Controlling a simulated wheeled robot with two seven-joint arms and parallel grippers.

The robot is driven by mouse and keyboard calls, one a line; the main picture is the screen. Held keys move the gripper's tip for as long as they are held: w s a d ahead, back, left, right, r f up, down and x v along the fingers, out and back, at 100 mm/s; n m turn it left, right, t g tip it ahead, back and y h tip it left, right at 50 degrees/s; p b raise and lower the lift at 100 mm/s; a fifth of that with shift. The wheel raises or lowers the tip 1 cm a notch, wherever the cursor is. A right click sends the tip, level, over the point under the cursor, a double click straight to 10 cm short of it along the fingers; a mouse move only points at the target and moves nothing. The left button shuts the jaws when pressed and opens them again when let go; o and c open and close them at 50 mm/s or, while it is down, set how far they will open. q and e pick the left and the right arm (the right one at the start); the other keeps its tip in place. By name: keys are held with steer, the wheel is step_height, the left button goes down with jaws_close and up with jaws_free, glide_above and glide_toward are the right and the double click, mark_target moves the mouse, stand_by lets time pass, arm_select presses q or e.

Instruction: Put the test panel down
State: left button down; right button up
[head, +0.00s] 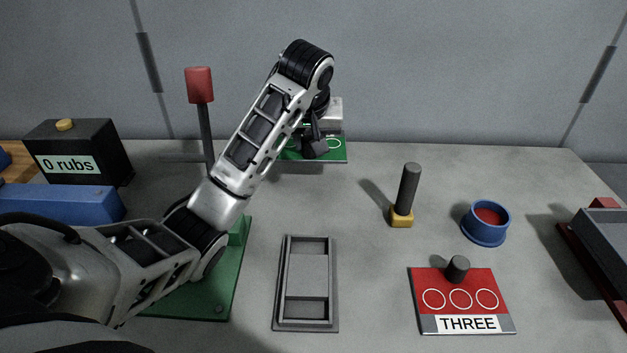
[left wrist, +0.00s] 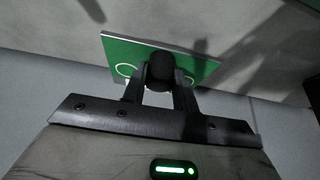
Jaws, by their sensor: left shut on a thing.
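A green panel (head: 338,155) with white rings and a black knob is at the far middle of the table. It also shows in the left wrist view (left wrist: 205,67). My left gripper (head: 314,142) is shut on the panel's black knob (left wrist: 161,68). My arm and gripper hide part of the panel in the head view. I cannot tell whether the panel touches the table or hangs just above it. A red panel (head: 420,278) marked THREE, with rings and a black knob, lies at the front right. My right gripper is not in view.
A grey framed tray (head: 334,290) lies at front centre. A dark peg on a yellow base (head: 401,219), a blue cup (head: 485,236) and a grey and red fixture (head: 603,250) stand to the right. At left are a black "0 rubs" box (head: 110,145), a red-topped lever (head: 199,85) and a green base (head: 225,295).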

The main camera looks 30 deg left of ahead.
arm_select(q)
step_height(320, 180, down, 10)
steer(key=shift+r, duration=0.2)
stand_by(0.3)
steer(key=c, duration=1.1)
jaws_free()
steer(key=shift+d+f, duration=0.1)
steer(key=shift+f, duration=0.05)
steer(key=v, duration=1.2)
